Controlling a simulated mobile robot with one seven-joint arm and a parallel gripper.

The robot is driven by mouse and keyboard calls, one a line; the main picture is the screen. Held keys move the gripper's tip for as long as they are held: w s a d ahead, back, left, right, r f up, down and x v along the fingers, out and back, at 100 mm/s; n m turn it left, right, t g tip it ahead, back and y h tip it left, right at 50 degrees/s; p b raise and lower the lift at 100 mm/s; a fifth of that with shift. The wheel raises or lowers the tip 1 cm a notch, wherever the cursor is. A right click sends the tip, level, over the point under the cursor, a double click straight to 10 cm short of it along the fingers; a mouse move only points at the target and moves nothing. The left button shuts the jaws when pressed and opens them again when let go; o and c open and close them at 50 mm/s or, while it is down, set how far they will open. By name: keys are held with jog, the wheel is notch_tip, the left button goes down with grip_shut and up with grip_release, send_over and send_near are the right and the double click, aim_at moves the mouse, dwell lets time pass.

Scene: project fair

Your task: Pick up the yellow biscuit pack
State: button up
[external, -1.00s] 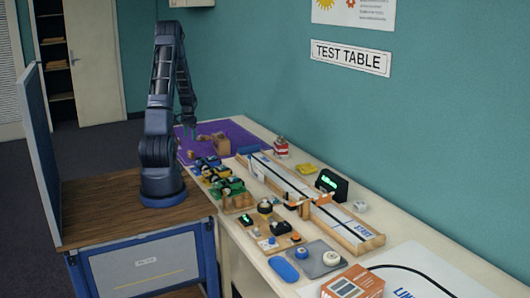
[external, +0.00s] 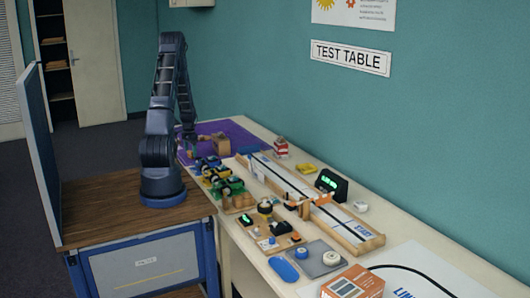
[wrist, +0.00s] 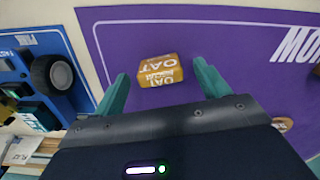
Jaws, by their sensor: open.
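The yellow biscuit pack (wrist: 160,70), a small yellow-brown block with "OAT" lettering, lies on the purple mat (wrist: 235,95) in the wrist view. My gripper (wrist: 162,72) is open, with one teal finger to the left of the pack and one to the right. Both fingers look clear of it, with mat showing on each side. In the external view my gripper (external: 190,151) hangs low over the left part of the purple mat (external: 245,133). I cannot make out the pack clearly there.
A brown box (external: 221,143) stands on the mat to my gripper's right. Toy cars (external: 207,163) sit nearer the camera; a blue one with a black wheel (wrist: 52,72) shows left in the wrist view. A long wooden track (external: 305,195) runs along the table.

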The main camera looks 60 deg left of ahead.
notch_tip(320, 180, down, 2)
jog(key=shift+f, duration=0.1)
jog(key=shift+c, duration=0.4)
jog(key=c, duration=1)
jog(key=shift+o, duration=0.2)
